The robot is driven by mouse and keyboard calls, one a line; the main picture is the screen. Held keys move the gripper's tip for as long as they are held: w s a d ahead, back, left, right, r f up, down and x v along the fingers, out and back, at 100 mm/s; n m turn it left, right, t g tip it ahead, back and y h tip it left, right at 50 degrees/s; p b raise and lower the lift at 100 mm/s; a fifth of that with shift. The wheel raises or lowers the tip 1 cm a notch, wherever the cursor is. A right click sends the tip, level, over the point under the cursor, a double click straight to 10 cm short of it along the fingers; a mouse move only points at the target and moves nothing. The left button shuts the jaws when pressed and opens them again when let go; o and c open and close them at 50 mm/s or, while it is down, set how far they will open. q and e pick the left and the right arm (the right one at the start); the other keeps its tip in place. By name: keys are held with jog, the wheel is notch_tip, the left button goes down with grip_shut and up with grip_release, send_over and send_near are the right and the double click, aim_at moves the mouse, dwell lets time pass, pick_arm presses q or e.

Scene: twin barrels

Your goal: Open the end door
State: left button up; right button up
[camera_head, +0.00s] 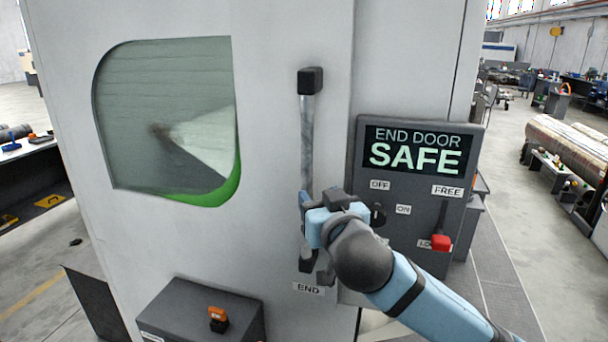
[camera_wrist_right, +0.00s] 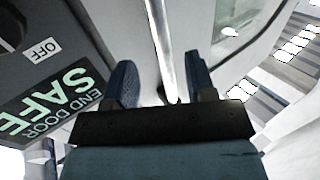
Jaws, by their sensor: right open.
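The end door (camera_head: 180,250) is a pale grey panel with a window, and it looks shut. A vertical metal bar handle (camera_head: 307,140) with black end mounts stands near its right edge, above an "END" label (camera_head: 308,288). My right gripper (camera_head: 306,205) is at the lower part of the handle. In the right wrist view the bar (camera_wrist_right: 162,45) runs between the two open fingers of the gripper (camera_wrist_right: 160,85), with gaps on both sides. The arm hides part of the lower handle in the head view. My left gripper is not in view.
A dark control panel (camera_head: 362,220) right of the door reads "END DOOR SAFE". It has OFF, ON and FREE labels and a red-knobbed lever (camera_head: 440,242), low by a partly hidden label. A dark box (camera_head: 190,318) with an orange switch (camera_head: 217,314) sits below the window.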

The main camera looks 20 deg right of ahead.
aim_at(309, 183)
jog(key=w+p, duration=0.2)
jog(key=w, duration=0.7)
jog(key=shift+w, duration=0.2)
jog(key=shift+w+d, duration=0.1)
jog(key=shift+w, duration=0.3)
grip_shut()
